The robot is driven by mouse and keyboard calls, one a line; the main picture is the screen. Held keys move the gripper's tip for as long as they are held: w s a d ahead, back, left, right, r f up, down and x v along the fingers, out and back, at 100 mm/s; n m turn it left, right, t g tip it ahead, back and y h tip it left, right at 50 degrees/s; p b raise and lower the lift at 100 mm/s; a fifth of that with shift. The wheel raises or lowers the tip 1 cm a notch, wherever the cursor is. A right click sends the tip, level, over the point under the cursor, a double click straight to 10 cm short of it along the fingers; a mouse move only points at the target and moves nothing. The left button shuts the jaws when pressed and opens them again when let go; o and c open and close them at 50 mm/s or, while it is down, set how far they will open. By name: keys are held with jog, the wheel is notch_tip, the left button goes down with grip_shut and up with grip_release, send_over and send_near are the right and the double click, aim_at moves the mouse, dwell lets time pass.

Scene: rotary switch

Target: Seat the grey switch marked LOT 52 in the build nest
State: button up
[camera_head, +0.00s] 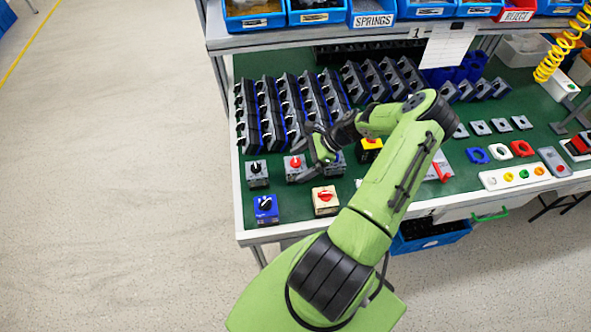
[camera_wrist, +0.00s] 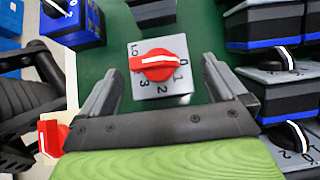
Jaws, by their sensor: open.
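A grey switch with a red knob (camera_head: 295,164) stands in the front row on the green bench. In the wrist view this switch (camera_wrist: 160,88) shows marks 0 to 3 and the letters "LO"; the rest of its label is hidden or unreadable. My gripper (camera_head: 304,155) is over it. In the wrist view the gripper (camera_wrist: 162,66) is open, with one finger on each side of the switch and visible gaps between. I cannot tell which fixture is the build nest.
A grey switch with a black knob (camera_head: 256,172), a blue switch (camera_head: 266,209) and a beige switch with a red knob (camera_head: 325,201) stand nearby. Racks of dark switches (camera_head: 268,115) stand behind. Blue bins (camera_head: 315,14) line the shelf above. Small parts lie at right.

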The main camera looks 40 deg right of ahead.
jog(key=x, duration=0.3)
jog(key=shift+d+r, duration=0.1)
jog(key=shift+r, duration=0.05)
jog(key=c, duration=1.2)
